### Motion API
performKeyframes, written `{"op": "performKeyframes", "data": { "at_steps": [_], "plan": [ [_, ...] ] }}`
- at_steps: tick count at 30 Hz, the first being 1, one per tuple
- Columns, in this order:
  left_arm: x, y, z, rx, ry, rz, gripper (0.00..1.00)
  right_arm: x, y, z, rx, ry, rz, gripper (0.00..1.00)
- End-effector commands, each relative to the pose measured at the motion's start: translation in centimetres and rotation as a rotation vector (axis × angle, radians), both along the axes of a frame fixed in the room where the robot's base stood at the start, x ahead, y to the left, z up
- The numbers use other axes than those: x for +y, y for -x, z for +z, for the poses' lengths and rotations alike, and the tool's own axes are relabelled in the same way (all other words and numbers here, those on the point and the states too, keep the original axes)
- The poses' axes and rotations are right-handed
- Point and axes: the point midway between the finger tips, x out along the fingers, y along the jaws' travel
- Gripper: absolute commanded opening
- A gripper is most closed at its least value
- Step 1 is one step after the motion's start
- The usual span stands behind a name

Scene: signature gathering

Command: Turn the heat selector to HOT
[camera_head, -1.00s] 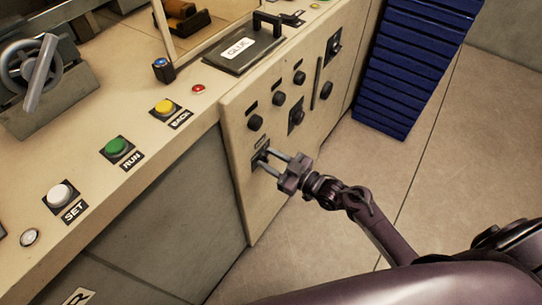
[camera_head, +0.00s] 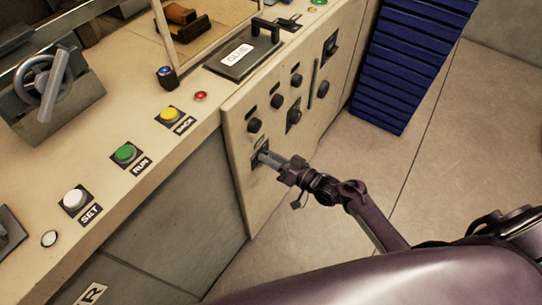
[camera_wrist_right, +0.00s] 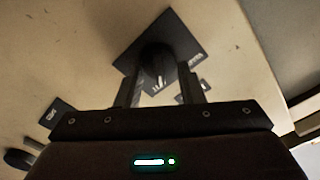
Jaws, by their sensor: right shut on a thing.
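The heat selector is a dark rotary knob on a dark plate, low on the front panel of the cream machine. In the right wrist view the selector (camera_wrist_right: 157,60) sits between the two fingers, with pale marks on its face. The lettering on its plate is too small and blurred to read. My right gripper (camera_head: 262,156) reaches the knob from the right and is shut on it; it also shows in the right wrist view (camera_wrist_right: 158,88). In the head view the fingers hide most of the knob. My left gripper is not in view.
Several other dark knobs (camera_head: 254,125) sit higher on the same panel (camera_head: 240,190). The worktop carries white SET (camera_head: 74,198), green RUN (camera_head: 125,153) and yellow BACK (camera_head: 169,115) buttons, and a GLUE lid (camera_head: 240,60). A blue ribbed unit (camera_head: 410,70) stands behind. The floor at right is clear.

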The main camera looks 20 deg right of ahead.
Motion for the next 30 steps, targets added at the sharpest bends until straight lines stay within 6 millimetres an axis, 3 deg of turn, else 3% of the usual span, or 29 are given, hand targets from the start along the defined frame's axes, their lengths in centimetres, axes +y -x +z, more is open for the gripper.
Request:
{"op": "performKeyframes", "data": {
  "at_steps": [20,21,26,30],
  "plan": [
    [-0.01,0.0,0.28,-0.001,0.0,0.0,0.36,-0.01,-0.02,-0.05,0.04,-0.051,0.0,0.12],
    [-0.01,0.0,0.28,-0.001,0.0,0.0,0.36,-0.01,-0.02,-0.05,0.04,-0.051,0.0,0.37],
    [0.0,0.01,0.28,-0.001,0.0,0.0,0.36,-0.01,-0.02,-0.05,0.039,-0.05,0.0,0.57],
    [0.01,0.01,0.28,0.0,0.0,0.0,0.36,-0.02,-0.02,-0.05,0.039,-0.05,0.0,0.57]
  ]
}}
